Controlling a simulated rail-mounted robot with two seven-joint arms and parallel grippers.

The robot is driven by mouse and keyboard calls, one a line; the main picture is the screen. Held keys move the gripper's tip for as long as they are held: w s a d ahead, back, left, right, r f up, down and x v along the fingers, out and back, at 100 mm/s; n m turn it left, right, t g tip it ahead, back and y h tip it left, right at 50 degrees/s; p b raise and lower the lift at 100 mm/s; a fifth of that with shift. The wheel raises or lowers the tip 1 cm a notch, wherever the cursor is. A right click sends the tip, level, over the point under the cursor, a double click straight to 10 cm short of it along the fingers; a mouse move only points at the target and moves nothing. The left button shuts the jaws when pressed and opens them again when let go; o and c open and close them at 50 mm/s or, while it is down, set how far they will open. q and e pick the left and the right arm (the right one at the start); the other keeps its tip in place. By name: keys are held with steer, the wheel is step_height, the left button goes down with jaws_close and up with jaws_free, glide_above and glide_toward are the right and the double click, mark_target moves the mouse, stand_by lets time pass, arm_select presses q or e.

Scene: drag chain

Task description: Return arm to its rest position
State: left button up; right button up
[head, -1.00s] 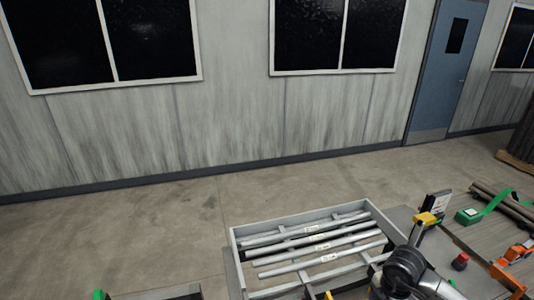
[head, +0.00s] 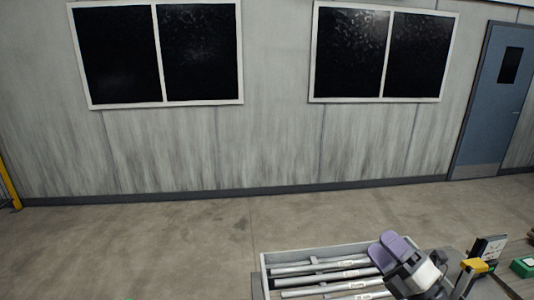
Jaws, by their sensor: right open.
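My right gripper (head: 394,246) is in the lower right of the head view, with its two purple finger pads uppermost. It is open, and I see nothing between the pads. It stands in front of the right part of a grey tray (head: 290,252) and hides that part. Several silver rods (head: 320,280) with small labels lie in the tray. My left gripper is not in view.
A yellow-topped device (head: 474,266), a dark box with a white label (head: 489,247) and a green object (head: 523,266) are right of my gripper. The floor (head: 150,245) to the left is clear up to the wall. A yellow post (head: 8,185) stands at the far left.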

steer(key=s+d+r+m+t+h, duration=0.1)
steer(key=d+r+m+t+h, duration=0.2)
steer(key=r+m+t+h, duration=0.4)
steer(key=s+d+f+m+g+h, duration=0.2)
steer(key=d+f+m+g+h, duration=0.25)
steer(key=m+h, duration=0.85)
steer(key=s+a+f+m+g+y, duration=0.1)
steer(key=s+a+f+g+y, duration=0.15)
steer(key=s+f, duration=0.4)
steer(key=s+a+f+m+g+y, duration=0.1)
steer(key=s+a+f+g, duration=0.2)
steer(key=f, duration=0.6)
steer(key=s+a+f+m+g+y, duration=0.1)
steer(key=s+a+f+g+y, duration=0.1)
steer(key=s+f+g, duration=0.45)
steer(key=s+a+f+m+g+y, duration=0.25)
steer(key=s+f+g, duration=0.25)
steer(key=s+f, duration=1.45)
step_height(320, 180, up, 32)
steer(key=h+p, duration=0.1)
steer(key=p, duration=3)
step_height(320, 180, down, 47)
steer(key=b, duration=4.6)
steer(key=shift+w+r, duration=0.2)
steer(key=shift+w, duration=0.05)
steer(key=shift+d+r, duration=0.1)
